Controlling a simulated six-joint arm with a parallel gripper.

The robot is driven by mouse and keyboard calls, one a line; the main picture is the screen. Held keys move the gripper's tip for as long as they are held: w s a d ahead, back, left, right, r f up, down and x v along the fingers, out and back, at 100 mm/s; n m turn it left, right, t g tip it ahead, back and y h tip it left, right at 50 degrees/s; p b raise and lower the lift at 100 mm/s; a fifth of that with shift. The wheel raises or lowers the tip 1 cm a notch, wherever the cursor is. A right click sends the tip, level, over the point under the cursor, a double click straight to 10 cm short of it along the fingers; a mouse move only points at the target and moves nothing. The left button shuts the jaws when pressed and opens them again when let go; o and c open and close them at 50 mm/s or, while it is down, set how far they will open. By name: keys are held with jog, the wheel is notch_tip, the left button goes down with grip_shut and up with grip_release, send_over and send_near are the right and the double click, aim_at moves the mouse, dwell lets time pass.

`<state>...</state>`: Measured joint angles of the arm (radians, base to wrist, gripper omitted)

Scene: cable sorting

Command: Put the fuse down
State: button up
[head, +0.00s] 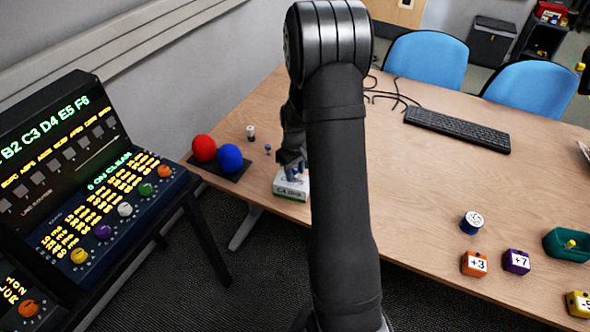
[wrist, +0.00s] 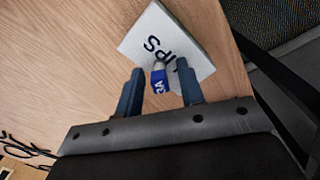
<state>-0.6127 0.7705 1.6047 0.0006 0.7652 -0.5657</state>
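The fuse (wrist: 159,80), a small blue cylinder with a pale end and a white "3A" mark, is between the two fingers of my gripper (wrist: 160,90) in the wrist view. A gap shows on each side of it, so my gripper looks open around it. The fuse overlaps a white box (wrist: 152,38) with dark lettering; I cannot tell whether it touches the box. In the head view my gripper (head: 291,168) is low over the white and green box (head: 291,190) near the table's edge. The fuse is not clear there.
Red (head: 204,148) and blue (head: 230,157) balls sit on a dark pad left of the box. A keyboard (head: 457,129) lies at the back right. The right-middle table is largely clear.

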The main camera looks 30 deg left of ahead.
aim_at(295, 169)
notch_tip(295, 169, up, 12)
jog(key=shift+r, duration=0.2)
dwell(0.4)
jog(key=shift+f, duration=0.1)
jog(key=shift+f, duration=4.25)
jog(key=shift+f, duration=0.1)
